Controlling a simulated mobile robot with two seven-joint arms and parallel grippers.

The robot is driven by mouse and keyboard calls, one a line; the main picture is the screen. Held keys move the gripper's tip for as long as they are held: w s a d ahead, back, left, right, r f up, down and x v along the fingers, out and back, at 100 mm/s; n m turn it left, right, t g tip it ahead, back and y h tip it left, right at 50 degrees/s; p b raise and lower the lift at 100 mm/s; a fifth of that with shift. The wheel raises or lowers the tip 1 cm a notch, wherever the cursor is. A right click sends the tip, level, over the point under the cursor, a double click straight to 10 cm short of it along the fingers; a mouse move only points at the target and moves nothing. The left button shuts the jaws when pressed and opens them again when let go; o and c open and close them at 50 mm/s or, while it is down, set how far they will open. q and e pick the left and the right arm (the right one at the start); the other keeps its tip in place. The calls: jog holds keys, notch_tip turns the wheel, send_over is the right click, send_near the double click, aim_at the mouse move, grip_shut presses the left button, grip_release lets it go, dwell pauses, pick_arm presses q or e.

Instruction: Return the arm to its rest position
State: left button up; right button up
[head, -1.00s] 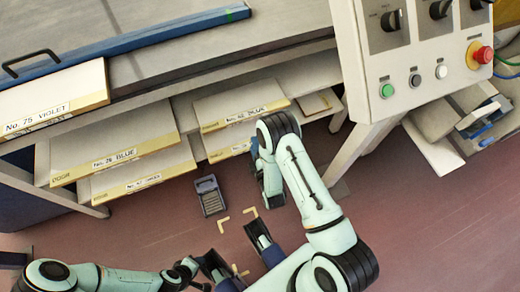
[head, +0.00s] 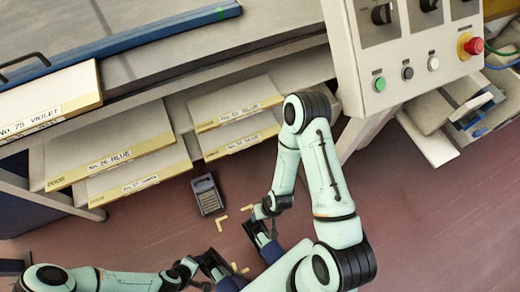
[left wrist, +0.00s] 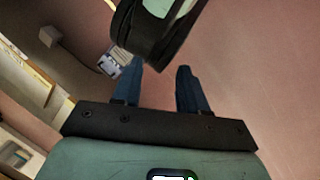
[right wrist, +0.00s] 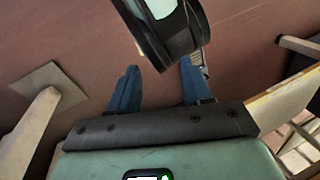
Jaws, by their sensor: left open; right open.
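My right arm (head: 322,165) is folded at the elbow in the head view, its forearm end low over the floor in front of the shelves. In the right wrist view my right gripper (right wrist: 160,63) has its two blue fingers apart with nothing between them. My left arm (head: 125,280) lies along the bottom left of the head view. In the left wrist view my left gripper (left wrist: 159,63) also has its blue fingers apart and empty.
Framed screens such as No. 26 BLUE (head: 110,145) lie on shelves under the table with a blue rail (head: 130,42). A foot pedal (head: 208,195) stands on the floor. A control box (head: 405,55) with a red stop button (head: 473,45) is upper right.

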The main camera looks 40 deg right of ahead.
pick_arm(q)
jog(key=s+d+r+g+p, duration=0.1)
jog(key=s+r+p, duration=0.1)
jog(key=r+p, duration=0.6)
jog(key=s+d+r+g+p, duration=0.1)
jog(key=s+r+p, duration=0.1)
jog(key=r+p, duration=0.6)
jog(key=shift+r+m+h+p, duration=0.3)
pick_arm(e)
jog(key=s+a+r+g, duration=0.1)
jog(key=s+r, duration=0.1)
jog(key=r, duration=0.6)
jog(key=s+a+r+g, duration=0.1)
jog(key=s+r, duration=0.1)
jog(key=r, duration=0.6)
jog(key=shift+r+n+y, duration=0.3)
pick_arm(q)
jog(key=shift+s+d, duration=0.1)
jog(key=shift+s, duration=0.1)
pick_arm(e)
jog(key=shift+s, duration=0.15)
